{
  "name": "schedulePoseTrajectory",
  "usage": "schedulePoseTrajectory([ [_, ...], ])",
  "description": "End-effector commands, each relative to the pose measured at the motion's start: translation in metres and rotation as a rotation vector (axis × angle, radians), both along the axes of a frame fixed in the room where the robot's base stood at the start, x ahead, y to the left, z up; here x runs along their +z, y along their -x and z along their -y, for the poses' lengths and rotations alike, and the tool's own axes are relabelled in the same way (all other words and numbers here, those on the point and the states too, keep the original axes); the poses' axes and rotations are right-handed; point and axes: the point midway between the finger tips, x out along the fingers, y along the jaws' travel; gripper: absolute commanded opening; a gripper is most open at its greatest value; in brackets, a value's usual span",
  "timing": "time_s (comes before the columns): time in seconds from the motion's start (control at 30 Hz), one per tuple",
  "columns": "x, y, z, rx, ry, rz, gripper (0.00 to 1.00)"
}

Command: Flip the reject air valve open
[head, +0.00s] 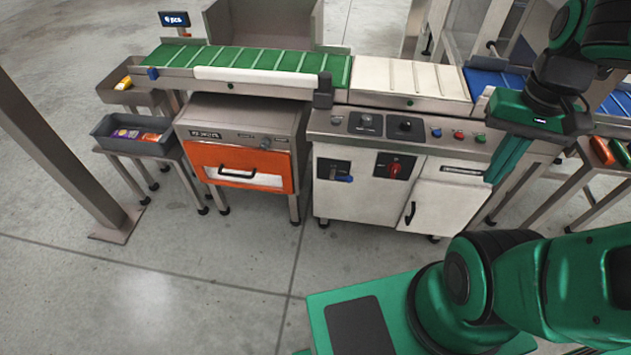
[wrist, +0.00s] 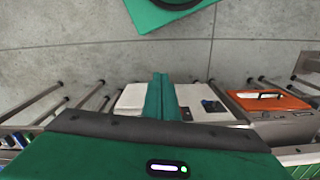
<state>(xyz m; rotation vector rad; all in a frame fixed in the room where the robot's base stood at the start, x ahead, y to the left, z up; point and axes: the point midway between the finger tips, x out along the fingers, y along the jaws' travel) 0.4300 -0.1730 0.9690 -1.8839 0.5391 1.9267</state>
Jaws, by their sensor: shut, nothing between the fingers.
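The likely air valve is a small blue lever (head: 345,179) on a dark plate (head: 326,169) at the left of the white cabinet front (head: 352,205). The lever points to the right, roughly level. A blue patch that may be this lever (wrist: 212,107) also shows in the wrist view, right of my fingers. My gripper (head: 492,180) is at the right end of the cabinet, well apart from the lever. Its green fingers are together and empty, and they also show in the wrist view (wrist: 160,76).
A red rotary switch (head: 393,170) sits right of the lever. A door handle (head: 410,212) sticks out further right. Left of the cabinet is a unit with an orange front (head: 240,167). A grey bin (head: 112,141) stands far left.

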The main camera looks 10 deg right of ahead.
Motion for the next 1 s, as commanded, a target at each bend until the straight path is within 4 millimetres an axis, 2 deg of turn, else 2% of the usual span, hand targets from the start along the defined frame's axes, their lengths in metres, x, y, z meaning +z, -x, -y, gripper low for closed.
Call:
schedulePoseTrajectory([
  [0.47,0.000,0.000,0.000,0.001,0.000,0.000,0.00],
  [0.5,0.004,0.009,0.000,0.007,0.001,0.009,0.00],
  [0.57,0.003,0.008,0.001,0.020,0.005,0.006,0.00],
  [0.77,-0.015,-0.025,-0.003,0.175,0.045,-0.048,0.00],
  [1.0,-0.056,-0.082,0.001,0.474,0.136,-0.150,0.00],
])
